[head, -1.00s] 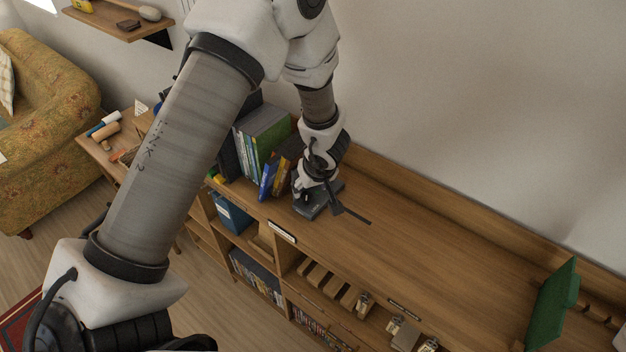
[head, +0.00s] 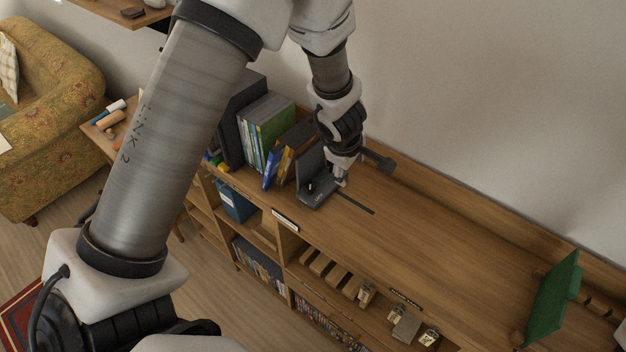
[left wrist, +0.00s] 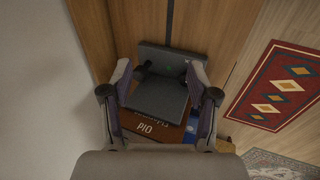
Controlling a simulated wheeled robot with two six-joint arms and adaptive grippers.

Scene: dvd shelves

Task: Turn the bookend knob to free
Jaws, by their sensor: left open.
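The dark grey bookend (head: 312,170) stands on the wooden shelf top, its upright plate beside leaning books and its flat base toward the slot. A small dark knob (head: 311,187) with a pale mark shows on its base. My left gripper (head: 342,182) is open and empty, just right of the bookend in the head view. I cannot tell whether it touches. My right gripper is not in view.
Several books (head: 262,130) stand and lean left of the bookend. A dark slot (head: 357,204) runs right along the shelf top. The middle top is clear up to a green bookend-like panel (head: 553,298). Wooden dividers and small tagged blocks sit on the lower ledge.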

